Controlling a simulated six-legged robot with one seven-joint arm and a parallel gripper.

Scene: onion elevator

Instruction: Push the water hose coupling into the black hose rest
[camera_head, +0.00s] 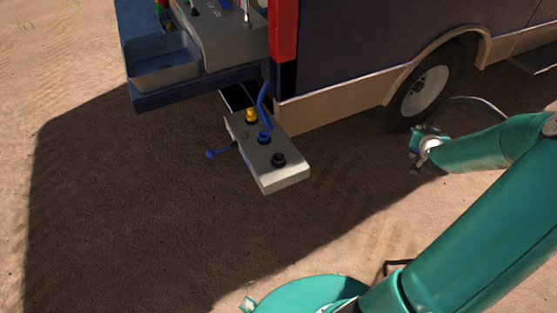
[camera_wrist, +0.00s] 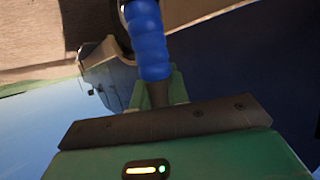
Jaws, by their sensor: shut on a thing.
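My gripper (camera_head: 416,158) is at the right in the head view, apart from the grey panel box (camera_head: 285,182) and beside the truck's wheel. In the wrist view my gripper (camera_wrist: 155,78) is shut on a blue ribbed piece (camera_wrist: 148,40), which looks like the water hose coupling. Its far end is out of view. On the panel box are a blue ring (camera_head: 264,138) and a black round fitting (camera_head: 278,160), which may be the black hose rest. A blue hose (camera_head: 263,104) runs down to the box near the blue ring.
A yellow fitting (camera_head: 251,115) stands on the box, and a blue-knobbed lever (camera_head: 210,154) sticks out left. A grey basin (camera_head: 162,65) is above left. The truck's wheel (camera_head: 425,90) is behind my gripper. The ground before the box is clear.

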